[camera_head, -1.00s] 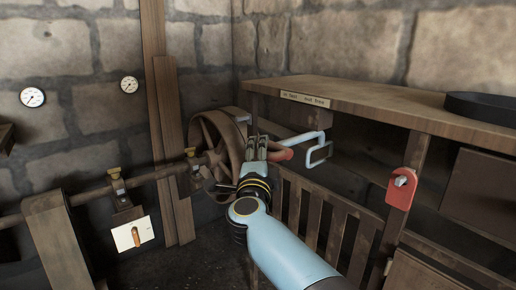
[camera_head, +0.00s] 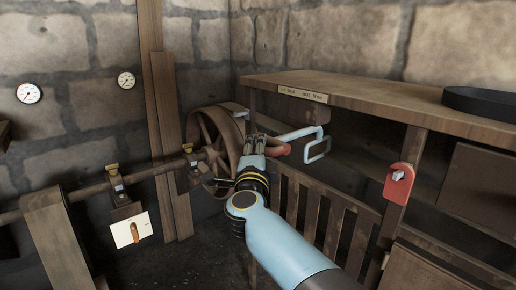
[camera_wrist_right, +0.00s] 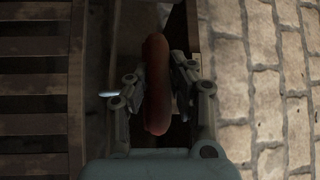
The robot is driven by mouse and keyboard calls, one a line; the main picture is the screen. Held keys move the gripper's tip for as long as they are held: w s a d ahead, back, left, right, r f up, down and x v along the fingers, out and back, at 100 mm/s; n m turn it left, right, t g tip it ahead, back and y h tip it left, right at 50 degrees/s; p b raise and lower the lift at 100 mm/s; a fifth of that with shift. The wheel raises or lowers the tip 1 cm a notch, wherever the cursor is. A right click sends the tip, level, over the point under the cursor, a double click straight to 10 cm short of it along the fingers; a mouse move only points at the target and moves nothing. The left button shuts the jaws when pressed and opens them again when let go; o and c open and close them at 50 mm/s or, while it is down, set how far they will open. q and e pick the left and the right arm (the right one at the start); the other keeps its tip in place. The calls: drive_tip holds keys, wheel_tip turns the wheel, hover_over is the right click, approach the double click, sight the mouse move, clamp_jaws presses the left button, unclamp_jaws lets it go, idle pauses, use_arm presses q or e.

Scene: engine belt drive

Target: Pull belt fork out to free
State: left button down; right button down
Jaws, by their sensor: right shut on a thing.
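The belt fork (camera_head: 318,148) is a light-blue bent rod with an open rectangular loop. It stands out in front of the bench's dark underside, right of the wooden wheel. A red grip (camera_head: 284,149) shows beside my right gripper (camera_head: 256,142). In the right wrist view the red grip (camera_wrist_right: 156,80) lies lengthwise between the two fingers of my right gripper (camera_wrist_right: 158,88), which is shut on it. The fingers hide part of the grip, and I cannot see how it joins the rod. My left gripper is not in view.
A spoked wooden wheel (camera_head: 222,140) and its shaft (camera_head: 88,195) lie to the left. A wooden bench (camera_head: 375,95) runs above, with a slatted gate (camera_head: 335,215) below. A red tag (camera_head: 398,184) hangs on its post.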

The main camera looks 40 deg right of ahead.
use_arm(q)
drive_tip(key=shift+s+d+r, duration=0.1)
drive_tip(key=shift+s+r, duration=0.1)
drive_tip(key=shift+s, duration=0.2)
use_arm(e)
drive_tip(key=a, duration=0.2)
drive_tip(key=shift+s+a+f, duration=0.2)
drive_tip(key=shift+a+f, duration=0.1)
drive_tip(key=shift+a, duration=0.05)
drive_tip(key=c, duration=1.4)
unclamp_jaws()
drive_tip(key=shift+a, duration=0.1)
drive_tip(key=shift+c, duration=0.2)
drive_tip(key=o, duration=0.3)
drive_tip(key=shift+a+r, duration=0.1)
drive_tip(key=shift+r, duration=0.05)
